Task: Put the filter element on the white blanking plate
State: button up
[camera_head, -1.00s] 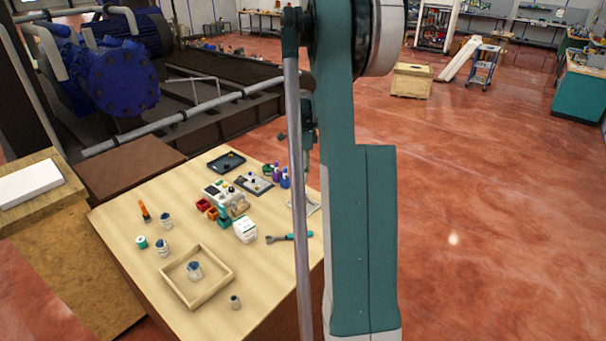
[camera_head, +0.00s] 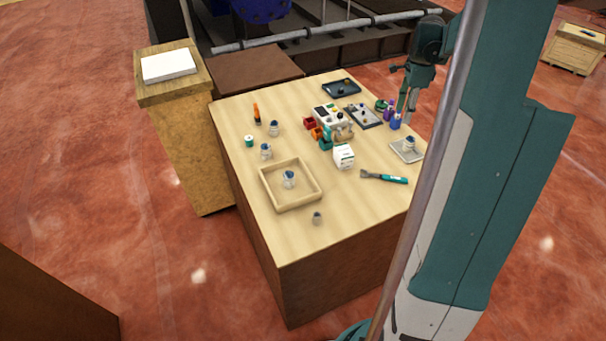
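A flat white slab (camera_head: 168,65), which looks like the white blanking plate, lies on a wooden stand left of the table. Its top looks bare. The filter element cannot be told for sure. A small grey cylinder (camera_head: 317,217) stands near the front. My gripper (camera_head: 407,108) hangs at the table's far right edge, away from the slab; its fingers are too small to read.
The wooden table (camera_head: 250,205) also holds a white box (camera_head: 344,157), a wrench-like tool (camera_head: 384,177), red bins (camera_head: 310,123), a dark tray (camera_head: 342,89) and purple bottles (camera_head: 388,114). A brown block (camera_head: 255,71) stands behind it. Open red floor lies at the front left.

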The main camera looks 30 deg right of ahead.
jog(key=s+a+r+n+t, duration=0.1)
jog(key=a+r+n, duration=0.3)
jog(key=a, duration=0.6)
jog(key=s+a+r+n+t, duration=0.15)
jog(key=a+r+n, duration=0.25)
jog(key=a, duration=0.6)
jog(key=s+a+r+n+t, duration=0.15)
jog(key=a+r+n, duration=0.25)
jog(key=a, duration=0.6)
jog(key=s+a+n+t, duration=0.1)
jog(key=s+a+n, duration=0.5)
jog(key=a, duration=0.5)
jog(key=s+a+f+n+t, duration=0.1)
jog(key=s+a+n, duration=0.5)
jog(key=s+a, duration=0.4)
jog(key=shift+s+a+f+n+t, duration=0.25)
jog(key=shift+s+a+n+t, duration=0.05)
jog(key=shift+a+t, duration=0.1)
